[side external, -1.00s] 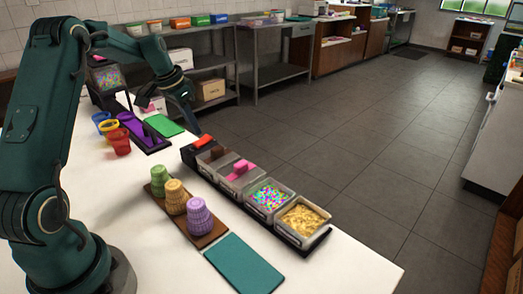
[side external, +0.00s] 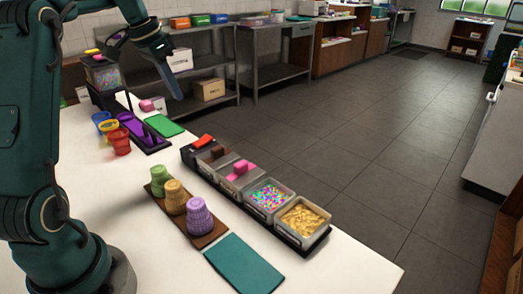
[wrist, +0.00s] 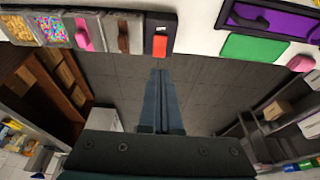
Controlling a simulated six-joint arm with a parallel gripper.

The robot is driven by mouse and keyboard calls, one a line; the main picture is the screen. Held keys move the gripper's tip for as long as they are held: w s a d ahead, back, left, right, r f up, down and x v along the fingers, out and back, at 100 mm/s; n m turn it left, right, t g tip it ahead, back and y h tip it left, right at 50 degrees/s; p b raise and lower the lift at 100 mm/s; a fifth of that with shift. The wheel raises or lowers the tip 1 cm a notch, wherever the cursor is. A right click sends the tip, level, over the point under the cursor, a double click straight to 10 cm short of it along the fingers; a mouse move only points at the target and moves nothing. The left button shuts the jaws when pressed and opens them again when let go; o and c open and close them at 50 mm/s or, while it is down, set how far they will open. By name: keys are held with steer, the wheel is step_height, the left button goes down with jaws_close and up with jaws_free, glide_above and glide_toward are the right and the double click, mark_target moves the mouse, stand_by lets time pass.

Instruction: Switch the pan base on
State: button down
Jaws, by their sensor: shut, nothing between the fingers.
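The pan base (side external: 189,158) is a long black tray at the table's far edge, holding several topping pans. A red-orange switch (side external: 203,141) is at its far left end. The wrist view shows the switch (wrist: 160,45) on the black end of the base, at top centre. My gripper (side external: 179,97) is raised above and to the left of the base in the side view, apart from it. Its fingers are shut and empty. In the wrist view the fingertips (wrist: 159,71) appear just below the switch, with floor behind them.
A purple tray (side external: 152,143) and green mat (side external: 164,126) lie left of the base. Coloured cups (side external: 119,141) and a sprinkle dispenser (side external: 103,77) stand nearby. Stacked cups on a brown board (side external: 208,238) and a teal mat (side external: 243,264) are in front. Shelves stand behind.

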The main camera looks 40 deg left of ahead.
mark_target(205, 138)
steer(key=shift+w+a+r, duration=0.1)
steer(key=shift+w+a, duration=0.05)
steer(key=shift+w, duration=0.55)
steer(key=x, duration=1.4)
steer(key=shift+w+f, duration=0.15)
steer(key=shift+f, duration=0.1)
steer(key=shift+s, duration=0.85)
steer(key=shift+r, duration=0.1)
